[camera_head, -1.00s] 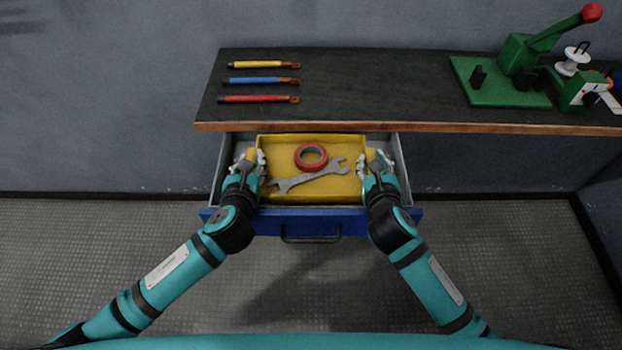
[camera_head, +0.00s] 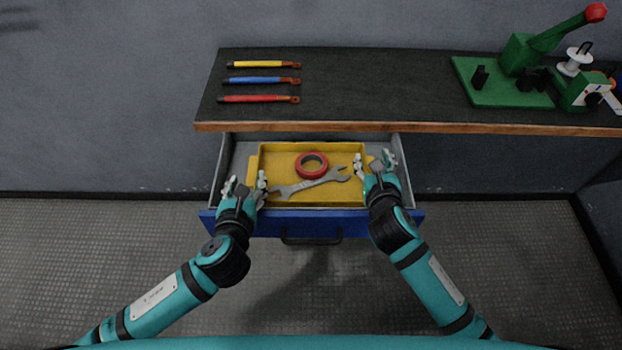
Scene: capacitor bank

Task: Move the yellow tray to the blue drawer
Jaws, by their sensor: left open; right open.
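The yellow tray (camera_head: 285,155) lies inside the open blue drawer (camera_head: 262,224) below the workbench. The tray holds a red tape roll (camera_head: 312,165) and a grey wrench (camera_head: 310,184). My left gripper (camera_head: 246,184) is open at the tray's left front corner, its fingers spread. My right gripper (camera_head: 374,164) is open at the tray's right side, its fingers spread around or just above that edge; I cannot tell if it touches. The tray's side handles are partly hidden by the grippers.
The dark workbench (camera_head: 370,90) with a wooden front edge overhangs the drawer's back. Yellow (camera_head: 255,64), blue (camera_head: 255,80) and red (camera_head: 255,99) cables lie on its left. A green press (camera_head: 510,85) stands at the right. The drawer handle (camera_head: 310,238) faces me.

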